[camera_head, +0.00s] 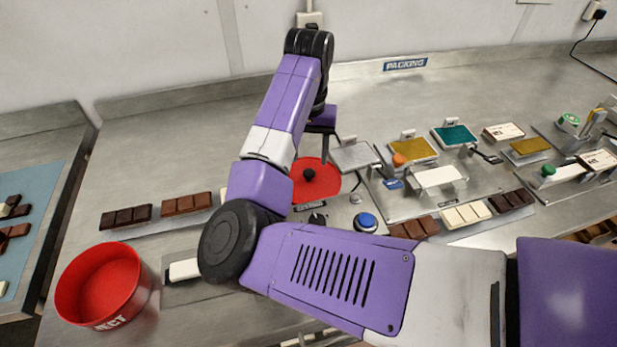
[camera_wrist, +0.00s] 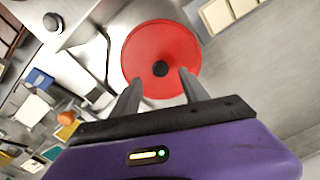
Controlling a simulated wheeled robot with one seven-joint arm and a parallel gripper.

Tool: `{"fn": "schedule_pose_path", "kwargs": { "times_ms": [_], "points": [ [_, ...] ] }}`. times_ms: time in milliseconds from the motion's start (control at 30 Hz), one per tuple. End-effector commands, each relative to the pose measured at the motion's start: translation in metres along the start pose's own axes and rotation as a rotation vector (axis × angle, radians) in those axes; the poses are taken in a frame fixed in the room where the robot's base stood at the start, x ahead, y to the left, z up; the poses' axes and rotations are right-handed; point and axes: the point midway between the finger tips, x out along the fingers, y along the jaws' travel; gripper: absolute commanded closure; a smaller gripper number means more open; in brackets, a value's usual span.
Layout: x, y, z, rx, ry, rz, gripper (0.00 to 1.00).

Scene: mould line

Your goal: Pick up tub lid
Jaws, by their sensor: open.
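The tub lid (camera_head: 302,193) is a flat red disc with a small black knob in its middle. It lies on the steel bench near the centre of the head view, and the lid (camera_wrist: 160,38) fills the upper middle of the wrist view. My gripper (camera_wrist: 160,87) is open and empty, with the lid's black knob between and just beyond its two fingertips in that picture. The gap in height between fingers and knob is hard to tell.
An open red tub (camera_head: 92,286) stands at the front left. Chocolate bars (camera_head: 187,203) lie left of my arm. A blue button (camera_head: 366,221) sits right of the lid, with a grey plate (camera_head: 355,156) and several moulds beyond. The back left of the bench is clear.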

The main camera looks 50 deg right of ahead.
Motion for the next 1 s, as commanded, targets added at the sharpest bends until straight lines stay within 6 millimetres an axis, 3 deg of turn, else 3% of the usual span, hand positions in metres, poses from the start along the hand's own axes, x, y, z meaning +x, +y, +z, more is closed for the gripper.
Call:
{"fn": "schedule_pose_path", "kwargs": {
  "times_ms": [400, 667, 933, 1000],
  "points": [
    [0.049, -0.001, 0.001, -0.001, 0.0, 0.0, 0.48],
    [0.052, -0.001, 0.0, 0.0, 0.002, -0.001, 0.48],
    [0.052, -0.001, 0.0, 0.0, 0.002, -0.001, 0.99],
    [0.052, -0.001, 0.0, 0.0, 0.002, -0.001, 1.0]
  ]
}}
